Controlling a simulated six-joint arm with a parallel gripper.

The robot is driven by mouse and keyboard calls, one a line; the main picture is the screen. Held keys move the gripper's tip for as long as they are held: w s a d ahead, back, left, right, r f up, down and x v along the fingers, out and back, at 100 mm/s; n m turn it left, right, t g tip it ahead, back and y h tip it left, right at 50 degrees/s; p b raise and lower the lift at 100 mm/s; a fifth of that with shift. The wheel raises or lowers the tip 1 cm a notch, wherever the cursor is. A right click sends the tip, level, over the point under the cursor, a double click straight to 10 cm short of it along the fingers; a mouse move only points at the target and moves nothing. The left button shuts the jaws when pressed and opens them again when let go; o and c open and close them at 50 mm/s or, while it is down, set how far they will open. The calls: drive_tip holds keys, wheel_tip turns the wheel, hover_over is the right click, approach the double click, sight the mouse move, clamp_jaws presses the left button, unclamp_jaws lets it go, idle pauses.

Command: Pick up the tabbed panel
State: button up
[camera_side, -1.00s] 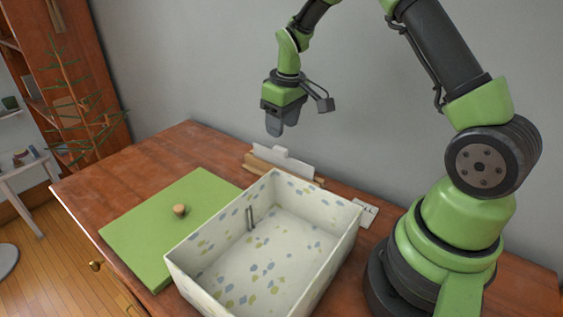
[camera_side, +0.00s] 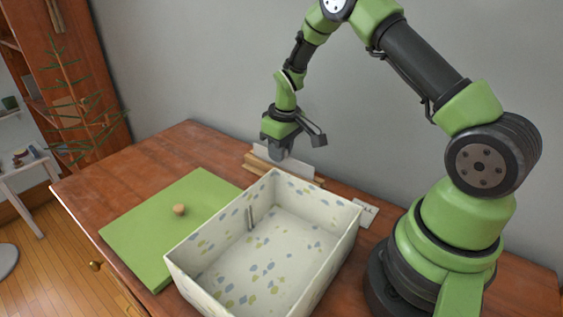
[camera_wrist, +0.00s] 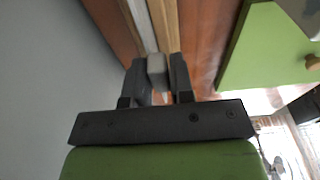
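The tabbed panel (camera_side: 301,168) is a thin white upright sheet. It stands in a wooden holder (camera_side: 254,163) behind the box, near the wall. My gripper (camera_side: 282,155) is right above it and hides its tab in the side view. In the wrist view, the pale tab (camera_wrist: 157,66) shows between the two dark fingers of my gripper, one on each side. The fingers look open around the tab, with no clear grip on it. The panel's top edge (camera_wrist: 141,22) runs away from the fingers along the wooden holder.
A green board (camera_side: 151,219) with a wooden knob (camera_side: 180,210) lies to the left. A small white plate (camera_side: 367,213) lies right of the box. The grey wall is close behind.

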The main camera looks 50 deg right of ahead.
clamp_jaws()
